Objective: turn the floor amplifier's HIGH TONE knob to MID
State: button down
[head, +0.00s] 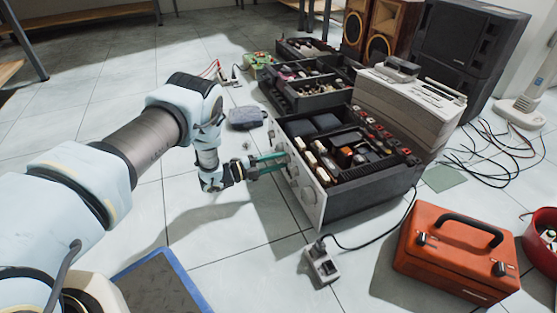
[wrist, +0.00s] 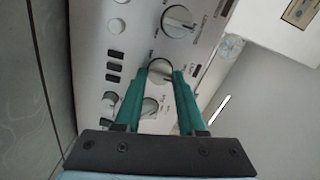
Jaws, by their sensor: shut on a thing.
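The floor amplifier (head: 347,204) stands on the tiled floor with its top open, showing parts inside, and its silver front panel (head: 306,193) faces my arm. In the wrist view the panel (wrist: 97,45) carries several round knobs and small dark buttons. My gripper (head: 283,160) reaches the panel, with green fingers shut on a knob (wrist: 159,70) between their tips. A larger knob (wrist: 179,21) is beyond the fingers, and a smaller knob (wrist: 149,106) sits between them nearer the palm. The printed labels are too small to read, so I cannot tell the held knob's name or setting.
A blue-edged mat (head: 160,283) lies in front.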

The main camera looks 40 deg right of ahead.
jog(key=shift+a, duration=0.1)
dwell(0.3)
jog(key=c, duration=0.5)
grip_release()
jog(key=p+v, duration=0.4)
jog(key=v, duration=0.6)
jog(key=shift+w+a, duration=0.15)
jog(key=shift+a, duration=0.2)
